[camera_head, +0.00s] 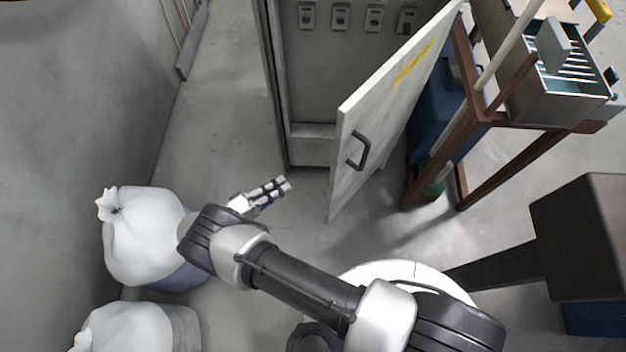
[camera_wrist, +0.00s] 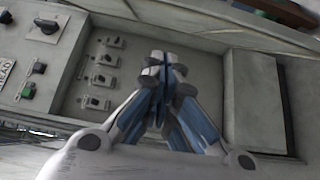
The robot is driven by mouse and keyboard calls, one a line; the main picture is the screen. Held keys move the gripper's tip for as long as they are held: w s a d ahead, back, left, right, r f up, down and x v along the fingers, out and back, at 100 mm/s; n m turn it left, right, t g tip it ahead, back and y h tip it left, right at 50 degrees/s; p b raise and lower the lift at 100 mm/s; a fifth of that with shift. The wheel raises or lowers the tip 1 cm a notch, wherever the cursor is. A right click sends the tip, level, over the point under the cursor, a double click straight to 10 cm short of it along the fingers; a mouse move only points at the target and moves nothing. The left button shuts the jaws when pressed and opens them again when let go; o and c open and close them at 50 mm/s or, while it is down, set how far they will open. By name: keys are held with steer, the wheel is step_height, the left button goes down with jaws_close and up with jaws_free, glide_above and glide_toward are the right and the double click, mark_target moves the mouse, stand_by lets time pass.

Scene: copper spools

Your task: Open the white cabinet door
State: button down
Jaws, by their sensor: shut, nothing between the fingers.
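The white cabinet door (camera_head: 385,115) stands swung wide open, out to the right of the cabinet (camera_head: 310,130), in the head view. It has a dark handle (camera_head: 358,150) and a yellow label on its face. My gripper (camera_head: 288,184) is left of the door and apart from it, near the cabinet's lower front opening. Its fingers are shut with nothing between them. In the wrist view my gripper (camera_wrist: 165,62) points at the cabinet interior, where a column of switches (camera_wrist: 103,79) shows on a grey panel. The handle cannot be made out in the wrist view.
Tied white sacks (camera_head: 145,235) stand at the left by the wall. A wooden-legged stand (camera_head: 480,120) with a metal bin is behind the door at right. A dark box-shaped object (camera_head: 580,235) is at far right. Bare floor (camera_head: 225,110) lies left of the cabinet.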

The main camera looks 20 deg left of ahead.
steer(key=w+d, duration=0.5)
steer(key=d, duration=0.4)
steer(key=shift+d, duration=0.15)
